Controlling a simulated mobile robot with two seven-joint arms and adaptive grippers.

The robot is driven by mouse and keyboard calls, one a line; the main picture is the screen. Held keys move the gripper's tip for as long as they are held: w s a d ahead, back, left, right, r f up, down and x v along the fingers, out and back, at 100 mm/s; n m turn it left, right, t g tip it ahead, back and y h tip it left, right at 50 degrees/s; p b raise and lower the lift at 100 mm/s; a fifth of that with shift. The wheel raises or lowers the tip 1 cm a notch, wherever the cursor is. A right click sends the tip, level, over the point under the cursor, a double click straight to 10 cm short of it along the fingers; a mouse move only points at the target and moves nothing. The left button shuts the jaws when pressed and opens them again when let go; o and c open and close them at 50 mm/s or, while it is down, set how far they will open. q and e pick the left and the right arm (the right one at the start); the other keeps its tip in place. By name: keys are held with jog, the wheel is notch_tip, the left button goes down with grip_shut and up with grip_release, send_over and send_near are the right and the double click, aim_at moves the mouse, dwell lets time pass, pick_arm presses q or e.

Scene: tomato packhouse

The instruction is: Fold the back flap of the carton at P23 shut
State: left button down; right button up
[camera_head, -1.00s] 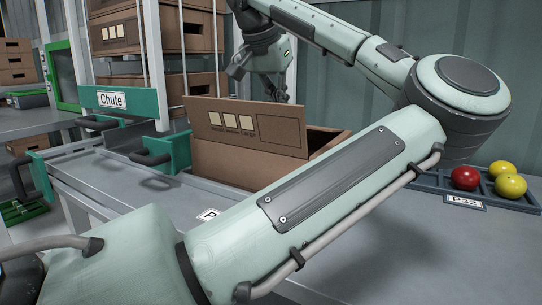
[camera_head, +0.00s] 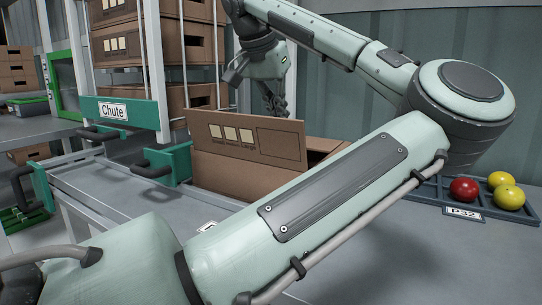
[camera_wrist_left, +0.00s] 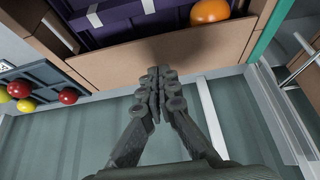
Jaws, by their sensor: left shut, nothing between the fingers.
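The brown cardboard carton (camera_head: 235,175) stands on the grey bench in the head view. Its front flap (camera_head: 245,138), with pale label squares, stands up and hides much of the inside. In the left wrist view a brown panel that looks like the back flap (camera_wrist_left: 215,50) stretches across the carton's edge. Beyond it are a dark purple insert (camera_wrist_left: 120,25) and an orange tomato (camera_wrist_left: 209,11). My left gripper (camera_wrist_left: 155,75) is shut and empty, its tips over this panel; contact cannot be told. It hangs behind the carton in the head view (camera_head: 279,112). My right gripper is out of view.
A tray (camera_head: 428,190) with red and yellow tomatoes, labelled P32, lies at the right. The green Chute sign (camera_head: 120,112) and stacked cartons (camera_head: 150,45) stand at left. A corrugated wall (camera_head: 420,30) rises behind. My left arm crosses in front of the carton.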

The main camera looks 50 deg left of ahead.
pick_arm(q)
notch_tip(320, 180, up, 6)
jog(key=p, duration=0.4)
jog(key=shift+f, duration=0.25)
